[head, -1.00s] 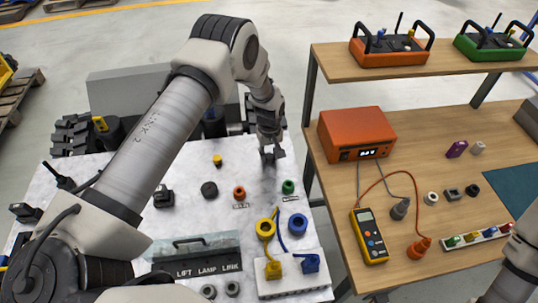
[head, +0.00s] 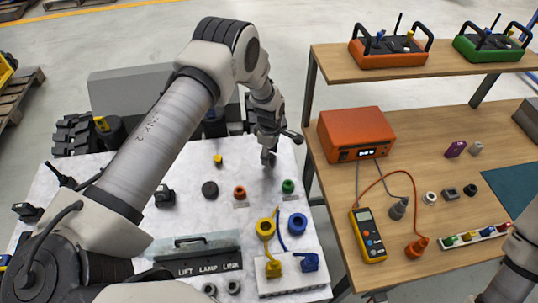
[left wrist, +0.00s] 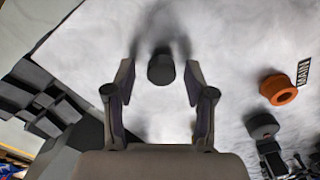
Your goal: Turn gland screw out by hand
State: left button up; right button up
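My left gripper (head: 268,158) points down over the far right part of the white-topped table. In the left wrist view my left gripper (left wrist: 159,82) is open, with its two fingers well apart. A dark round cylinder (left wrist: 161,67), which may be the gland screw, shows in the gap between the fingertips. Clear space shows on both sides of it and neither finger touches it. I cannot tell how far below the fingertips it is. In the head view the gripper hides it. My right gripper is out of view.
Near the gripper on the white table (head: 185,220) are an orange knob (head: 240,192), a green knob (head: 288,186), a black disc (head: 209,189) and a yellow piece (head: 218,160). A wooden bench (head: 335,205) with an orange box (head: 357,133) and a meter (head: 368,236) stands to the right.

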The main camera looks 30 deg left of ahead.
pick_arm(q)
jog(key=m, duration=0.1)
jog(key=m+b, duration=0.1)
jog(key=m, duration=0.1)
jog(key=m+b, duration=0.1)
jog(key=m, duration=0.1)
jog(key=shift+f, duration=0.3)
jog(key=m+b, duration=0.1)
jog(key=m, duration=0.1)
jog(key=shift+m, duration=0.3)
jog(key=m, duration=0.2)
jog(key=shift+r+m, duration=0.15)
jog(key=shift+m, duration=0.15)
jog(key=m+b, duration=0.2)
jog(key=m, duration=0.2)
jog(key=shift+m, duration=0.3)
jog(key=m, duration=0.5)
jog(key=shift+m+b, duration=0.6)
jog(key=shift+m, duration=0.4)
jog(key=m+b, duration=0.1)
jog(key=m, duration=0.4)
jog(key=shift+s, duration=0.1)
jog(key=shift+r+m, duration=0.1)
jog(key=shift+m, duration=1.1)
